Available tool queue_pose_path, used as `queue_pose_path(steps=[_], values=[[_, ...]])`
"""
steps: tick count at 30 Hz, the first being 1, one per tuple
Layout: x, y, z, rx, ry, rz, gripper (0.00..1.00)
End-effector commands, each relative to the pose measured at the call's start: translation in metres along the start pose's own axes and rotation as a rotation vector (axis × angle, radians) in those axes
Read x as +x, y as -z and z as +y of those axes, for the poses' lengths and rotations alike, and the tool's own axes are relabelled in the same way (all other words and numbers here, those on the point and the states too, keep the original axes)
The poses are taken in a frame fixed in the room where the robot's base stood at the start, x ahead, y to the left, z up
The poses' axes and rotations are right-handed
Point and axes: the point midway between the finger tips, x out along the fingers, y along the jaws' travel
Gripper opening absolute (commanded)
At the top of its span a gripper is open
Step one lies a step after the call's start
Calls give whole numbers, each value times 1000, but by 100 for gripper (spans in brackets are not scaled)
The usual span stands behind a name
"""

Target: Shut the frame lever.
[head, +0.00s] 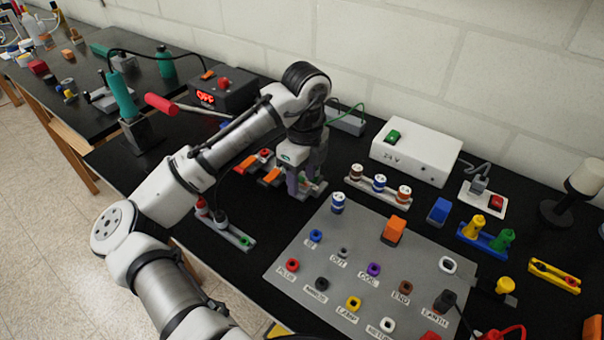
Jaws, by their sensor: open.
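My gripper (304,184) is in the head view, pointing down over the black bench behind the grey labelled panel. Its fingers are apart, with a small grey fixture (318,188) showing at and beside their tips. I cannot tell whether they touch it. Just left of the fingers is an orange lever-like part (270,176) on a grey base, with a second orange part (246,163) further left. I cannot tell which of these is the frame lever, or how far it is open. My wrist and fingers hide part of this area.
The grey panel (290,262) with coloured sockets lies in front. A red-handled rod (160,103) and an OFF display box (222,92) are behind my arm.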

Motion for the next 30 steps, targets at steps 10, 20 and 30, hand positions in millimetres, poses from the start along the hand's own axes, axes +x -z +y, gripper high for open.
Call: queue_pose_path(steps=[10, 20, 30], values=[[0, 0, 0, 0, 0, 0, 28], [0, 0, 0, 0, 1, 0, 4], [1, 0, 1, 1, 11, 1, 3]])
